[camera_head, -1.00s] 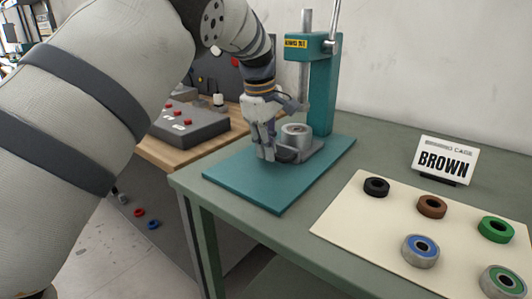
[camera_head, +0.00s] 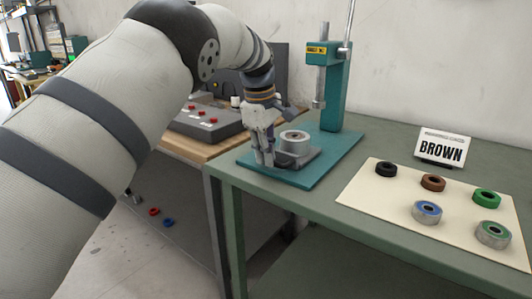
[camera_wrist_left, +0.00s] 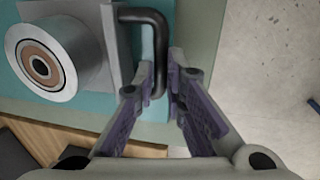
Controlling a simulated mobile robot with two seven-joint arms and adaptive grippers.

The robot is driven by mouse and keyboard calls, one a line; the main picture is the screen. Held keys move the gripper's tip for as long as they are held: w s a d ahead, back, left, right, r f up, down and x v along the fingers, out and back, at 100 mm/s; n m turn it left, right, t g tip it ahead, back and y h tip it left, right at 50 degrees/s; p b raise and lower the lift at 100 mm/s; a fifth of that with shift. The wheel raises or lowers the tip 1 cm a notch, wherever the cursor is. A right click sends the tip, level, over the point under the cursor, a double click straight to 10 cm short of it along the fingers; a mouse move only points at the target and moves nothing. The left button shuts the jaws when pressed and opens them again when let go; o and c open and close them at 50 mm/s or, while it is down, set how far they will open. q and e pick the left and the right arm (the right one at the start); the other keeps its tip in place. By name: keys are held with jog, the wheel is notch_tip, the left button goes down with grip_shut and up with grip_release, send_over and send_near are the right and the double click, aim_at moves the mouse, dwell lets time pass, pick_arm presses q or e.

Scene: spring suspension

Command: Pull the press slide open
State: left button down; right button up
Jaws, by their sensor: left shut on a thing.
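The teal press (camera_head: 333,90) stands on a teal base plate (camera_head: 345,150) at the back of the green table. Its grey slide (camera_head: 303,158) carries a metal cup (camera_head: 295,142) and sits near the front edge of the base plate, clear of the ram (camera_head: 318,88). In the left wrist view the cup (camera_wrist_left: 45,62) holds a ring with a brown face, beside the slide's end plate (camera_wrist_left: 113,40). My left gripper (camera_head: 264,160) is shut on the slide's black handle (camera_wrist_left: 150,16); its fingers (camera_wrist_left: 160,78) lie either side of the handle bar. My right gripper is out of view.
A cream mat (camera_head: 400,215) on the right holds several coloured rings and bearings. A sign reading BROWN (camera_head: 441,147) stands behind it. A grey button box (camera_head: 203,122) sits on the wooden bench at left. Open floor lies in front of the table.

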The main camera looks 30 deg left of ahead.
pick_arm(q)
jog(key=shift+f, duration=0.1)
jog(key=c, duration=1.7)
grip_release()
jog(key=shift+o, duration=0.2)
notch_tip(320, 180, up, 12)
jog(key=s, duration=0.2)
jog(key=shift+a+f, duration=0.1)
